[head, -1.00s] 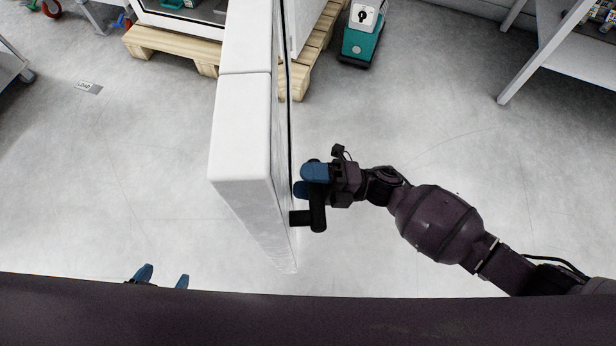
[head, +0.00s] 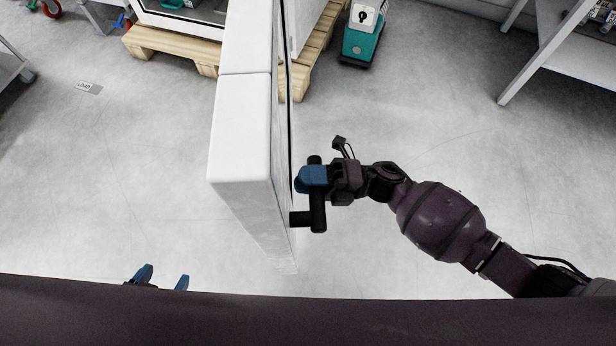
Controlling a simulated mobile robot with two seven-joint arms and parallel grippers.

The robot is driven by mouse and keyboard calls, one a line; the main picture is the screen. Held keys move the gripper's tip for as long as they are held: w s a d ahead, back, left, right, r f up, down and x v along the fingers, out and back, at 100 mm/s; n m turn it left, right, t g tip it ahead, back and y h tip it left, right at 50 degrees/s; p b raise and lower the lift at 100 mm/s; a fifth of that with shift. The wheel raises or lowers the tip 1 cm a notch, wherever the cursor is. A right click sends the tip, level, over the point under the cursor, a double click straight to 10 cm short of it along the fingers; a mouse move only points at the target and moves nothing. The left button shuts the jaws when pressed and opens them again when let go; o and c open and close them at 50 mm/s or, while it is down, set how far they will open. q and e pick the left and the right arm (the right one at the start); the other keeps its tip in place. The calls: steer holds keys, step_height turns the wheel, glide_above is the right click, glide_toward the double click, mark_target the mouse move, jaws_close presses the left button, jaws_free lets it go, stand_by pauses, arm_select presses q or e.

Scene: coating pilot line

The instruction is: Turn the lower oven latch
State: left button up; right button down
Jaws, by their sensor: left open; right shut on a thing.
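A black latch handle (head: 318,215) sticks out from the right face of the white oven door (head: 240,125). Only this one latch shows, and whether it is the lower one cannot be told from above. My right gripper (head: 312,180) comes in from the right and its blue fingers are shut on the black handle, beside the door face. The handle shows on both sides of the fingers; the part between them is hidden. My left gripper (head: 163,279) is open and empty at the lower left, apart from the door, its lower part hidden behind my own body.
A wooden pallet (head: 172,48) lies at the back left. A teal machine (head: 361,40) stands on the floor behind the door. A white table (head: 575,55) is at the upper right.

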steer(key=c, duration=0.8)
jaws_free()
steer(key=shift+v, duration=5.4)
steer(key=shift+r, duration=0.15)
